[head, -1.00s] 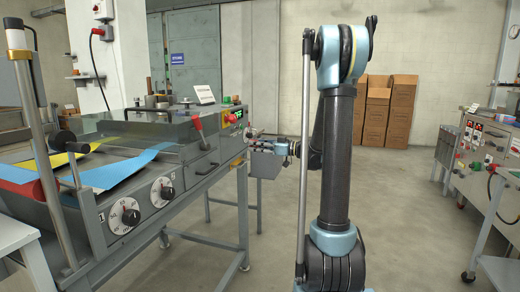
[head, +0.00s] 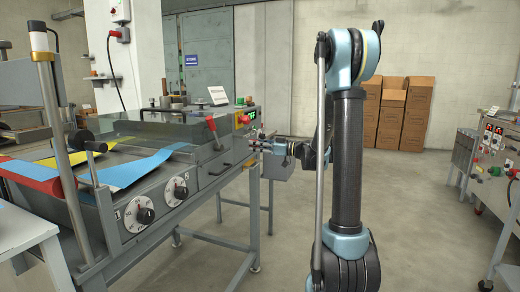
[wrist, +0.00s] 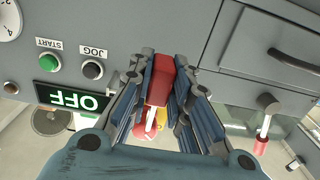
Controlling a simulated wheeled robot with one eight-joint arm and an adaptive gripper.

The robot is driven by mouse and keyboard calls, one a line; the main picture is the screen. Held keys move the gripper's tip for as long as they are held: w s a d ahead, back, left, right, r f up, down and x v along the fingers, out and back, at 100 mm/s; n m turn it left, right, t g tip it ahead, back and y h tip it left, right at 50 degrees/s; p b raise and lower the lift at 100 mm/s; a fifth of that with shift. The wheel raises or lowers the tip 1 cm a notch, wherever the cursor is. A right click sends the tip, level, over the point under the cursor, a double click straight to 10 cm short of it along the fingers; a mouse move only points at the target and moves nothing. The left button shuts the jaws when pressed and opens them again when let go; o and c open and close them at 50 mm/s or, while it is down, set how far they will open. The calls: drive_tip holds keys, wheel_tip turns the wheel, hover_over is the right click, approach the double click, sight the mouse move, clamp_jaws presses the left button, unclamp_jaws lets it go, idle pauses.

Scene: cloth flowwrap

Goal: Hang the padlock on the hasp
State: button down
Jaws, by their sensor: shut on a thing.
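My gripper (wrist: 165,105) is shut on a red block-shaped thing, which I take to be the padlock (wrist: 160,72), in the middle of the wrist view. The blue-grey finger pads press on both its sides. The padlock's shackle cannot be made out. In the head view my gripper (head: 262,146) is small, beside the right end of the grey machine (head: 222,165), below its display; the padlock is too small to tell there. I cannot make out the hasp in either view.
A red-tipped lever (wrist: 263,132) stands at right. Yellow and red-white parts (wrist: 150,122) show between my fingers. Open floor (head: 420,220) lies right.

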drive_tip(key=shift+x, duration=1.4)
drive_tip(key=shift+f, duration=0.6)
drive_tip(key=c, duration=1.4)
unclamp_jaws()
